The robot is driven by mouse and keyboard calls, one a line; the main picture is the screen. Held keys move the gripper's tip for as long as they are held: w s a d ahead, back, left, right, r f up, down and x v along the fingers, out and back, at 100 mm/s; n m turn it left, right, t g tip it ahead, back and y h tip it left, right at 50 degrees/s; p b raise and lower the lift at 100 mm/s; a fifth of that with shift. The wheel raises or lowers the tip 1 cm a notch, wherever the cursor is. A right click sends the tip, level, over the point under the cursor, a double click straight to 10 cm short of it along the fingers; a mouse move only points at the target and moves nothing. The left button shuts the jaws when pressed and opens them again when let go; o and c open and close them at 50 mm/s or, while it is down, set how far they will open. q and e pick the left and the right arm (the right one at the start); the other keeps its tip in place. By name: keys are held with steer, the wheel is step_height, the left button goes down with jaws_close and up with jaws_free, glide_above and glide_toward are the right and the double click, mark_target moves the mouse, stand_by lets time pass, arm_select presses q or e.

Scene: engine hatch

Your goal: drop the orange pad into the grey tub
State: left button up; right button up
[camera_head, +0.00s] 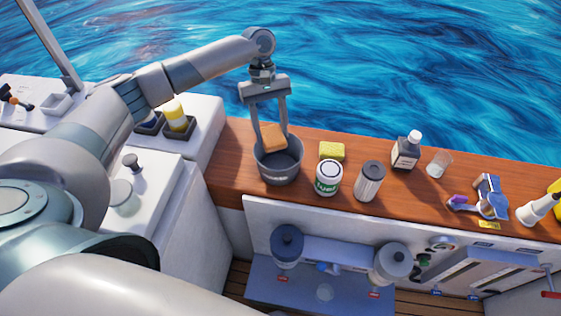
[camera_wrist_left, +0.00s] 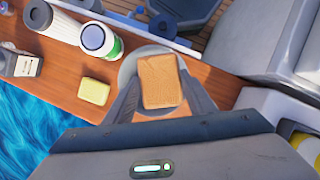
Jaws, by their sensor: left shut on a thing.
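The orange pad (camera_head: 273,138) is between the fingers of my left gripper (camera_head: 271,132), which is shut on it. The grey tub (camera_head: 279,172) stands on the wooden ledge, directly below the pad in the head view. The pad's lower edge overlaps the tub's opening there; I cannot tell exactly how high it is above the rim. In the left wrist view the pad (camera_wrist_left: 161,82) covers most of the tub (camera_wrist_left: 127,70), whose rim shows around it. My right gripper is not in view.
A yellow-green sponge (camera_head: 332,151), a labelled can (camera_head: 328,177) and a grey-lidded jar (camera_head: 369,181) stand close right of the tub. Farther right are a dark bottle (camera_head: 406,150), a clear cup (camera_head: 439,163) and a spray bottle (camera_head: 538,209). Water lies behind the ledge (camera_head: 235,160).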

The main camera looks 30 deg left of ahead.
arm_select(q)
steer(key=o, duration=1)
steer(key=shift+r, duration=0.1)
steer(key=shift+b+v, duration=1.75)
steer(key=shift+v, duration=6.9)
